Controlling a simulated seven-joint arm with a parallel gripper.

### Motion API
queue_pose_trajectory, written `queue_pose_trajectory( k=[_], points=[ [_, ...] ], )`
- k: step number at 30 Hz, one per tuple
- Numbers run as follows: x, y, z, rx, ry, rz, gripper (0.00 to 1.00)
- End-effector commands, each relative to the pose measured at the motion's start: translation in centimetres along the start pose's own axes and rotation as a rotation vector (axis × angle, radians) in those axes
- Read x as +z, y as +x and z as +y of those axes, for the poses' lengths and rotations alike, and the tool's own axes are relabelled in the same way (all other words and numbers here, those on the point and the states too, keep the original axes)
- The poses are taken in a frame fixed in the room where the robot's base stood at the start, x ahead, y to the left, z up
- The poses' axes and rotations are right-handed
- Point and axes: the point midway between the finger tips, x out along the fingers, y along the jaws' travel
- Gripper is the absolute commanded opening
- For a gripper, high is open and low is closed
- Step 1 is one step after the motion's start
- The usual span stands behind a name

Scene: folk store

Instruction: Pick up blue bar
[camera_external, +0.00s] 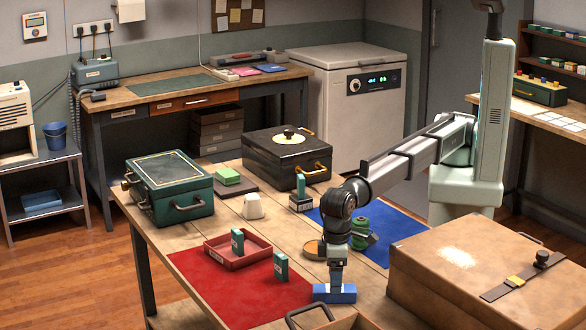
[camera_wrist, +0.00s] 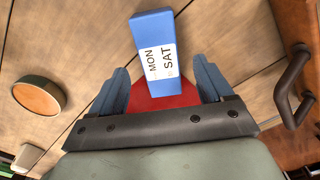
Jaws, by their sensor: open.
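The blue bar (camera_external: 334,293) shows in the external view directly below my gripper (camera_external: 336,278), at the right edge of the red mat (camera_external: 240,285). In the wrist view the blue bar (camera_wrist: 152,25) carries a white label reading MON and SAT. It runs lengthwise between the two fingers of my gripper (camera_wrist: 161,66), with its far end beyond the fingertips. My gripper is open, and gaps show on both sides of the bar. The bar's near end lies over a patch of red. I cannot tell the exact height of the fingertips above the table.
A brown case (camera_external: 480,270) stands close on the right. An open box (camera_external: 345,322) with a dark handle is at the front. A red tray (camera_external: 238,252), a green block (camera_external: 281,266) and a round orange-topped dish (camera_wrist: 38,95) are nearby. A blue mat (camera_external: 400,228) lies behind.

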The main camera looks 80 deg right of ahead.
Motion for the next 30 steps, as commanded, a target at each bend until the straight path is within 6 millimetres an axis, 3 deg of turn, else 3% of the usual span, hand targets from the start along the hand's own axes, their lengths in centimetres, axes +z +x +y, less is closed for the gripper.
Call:
queue_pose_trajectory(
  k=[9, 17, 30],
  points=[
    [0.1, 3.9, 0.0, 0.001, 0.000, -0.001, 0.80],
    [0.1, 4.2, 0.0, 0.000, 0.000, 0.000, 0.80],
    [0.1, 4.2, 0.0, 0.000, 0.000, 0.000, 0.38]
  ],
)
